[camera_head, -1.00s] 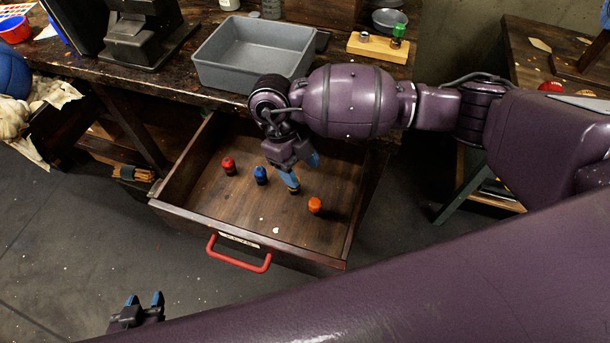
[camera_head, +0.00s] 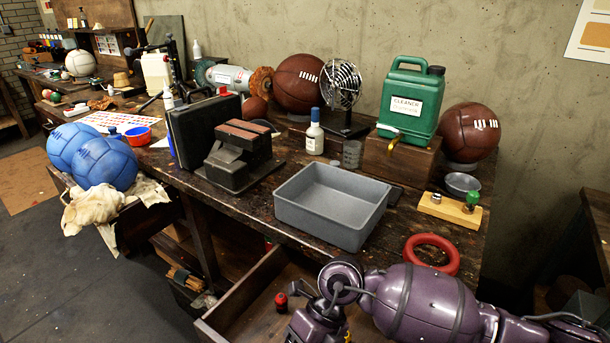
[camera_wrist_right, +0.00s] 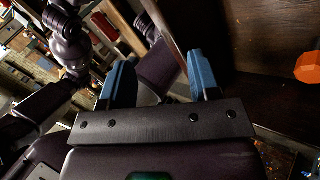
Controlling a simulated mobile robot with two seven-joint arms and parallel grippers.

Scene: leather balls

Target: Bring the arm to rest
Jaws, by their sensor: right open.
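My right arm comes in from the right in the head view, over the open drawer (camera_head: 243,318) under the bench. Its hand is cut off by the bottom edge there, so the fingertips do not show. In the right wrist view my right gripper (camera_wrist_right: 157,62) is open, with its two blue fingers apart and nothing held between them. An orange piece (camera_wrist_right: 307,67) shows at the right edge of the wrist view. My left gripper is out of view.
On the bench stand a grey tray (camera_head: 298,222), a red ring (camera_head: 432,250), a wooden block with a green knob (camera_head: 450,210), a black vise (camera_head: 240,165), a green canister (camera_head: 410,100) and brown leather balls (camera_head: 299,83). Blue balls (camera_head: 103,164) lie at the left. Floor at lower left is clear.

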